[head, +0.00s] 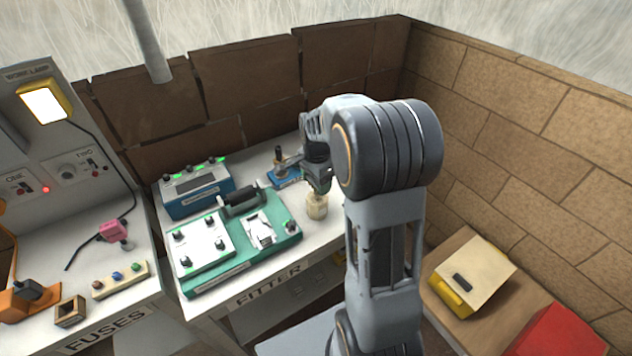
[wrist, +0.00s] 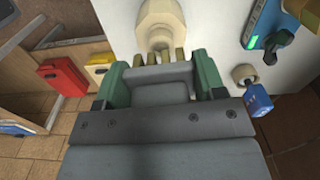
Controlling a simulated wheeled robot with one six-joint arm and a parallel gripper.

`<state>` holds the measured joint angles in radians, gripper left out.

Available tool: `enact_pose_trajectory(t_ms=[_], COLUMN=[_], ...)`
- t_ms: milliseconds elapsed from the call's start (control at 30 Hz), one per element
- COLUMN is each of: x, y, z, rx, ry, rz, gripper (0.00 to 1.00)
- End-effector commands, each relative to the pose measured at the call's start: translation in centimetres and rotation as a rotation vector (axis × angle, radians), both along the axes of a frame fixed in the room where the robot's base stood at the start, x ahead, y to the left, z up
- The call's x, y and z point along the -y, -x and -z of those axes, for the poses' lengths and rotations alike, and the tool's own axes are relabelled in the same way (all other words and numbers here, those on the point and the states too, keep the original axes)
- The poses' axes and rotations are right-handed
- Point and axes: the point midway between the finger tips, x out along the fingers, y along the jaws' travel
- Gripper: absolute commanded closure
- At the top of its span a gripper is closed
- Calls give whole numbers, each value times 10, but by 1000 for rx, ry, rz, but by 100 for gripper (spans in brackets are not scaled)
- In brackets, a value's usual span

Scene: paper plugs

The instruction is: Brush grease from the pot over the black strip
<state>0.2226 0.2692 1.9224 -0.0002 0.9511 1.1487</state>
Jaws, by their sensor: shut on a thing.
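My gripper (head: 318,187) is at the right end of the white bench top, pointing down. A dark bar (head: 242,201) lies across the green fixture (head: 288,240) to the left. I cannot tell whether it is the black strip.
A blue box with green lights (head: 193,192) stands behind the fixture. A small blue holder with a post (head: 283,175) is behind my gripper, and shows in the wrist view (wrist: 257,98). Yellow (head: 468,277) and red (head: 556,334) boxes sit at right. Walls close the back.

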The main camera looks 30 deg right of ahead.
Motion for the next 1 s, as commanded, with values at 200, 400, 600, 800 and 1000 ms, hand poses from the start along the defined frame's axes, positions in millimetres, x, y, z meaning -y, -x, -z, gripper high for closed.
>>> enact_pose_trajectory(t_ms=[200, 400, 600, 800, 1000], x=[0, 0, 0, 0, 0], y=[0, 0, 0, 0, 0], z=[-23, -40, -49, -48, -48], rx=[2, 2, 1, 1, 1], ry=[1, 1, 0, 0, 1], rz=[0, 0, 0, 0, 0], gripper=[55, 55, 55, 55, 55])
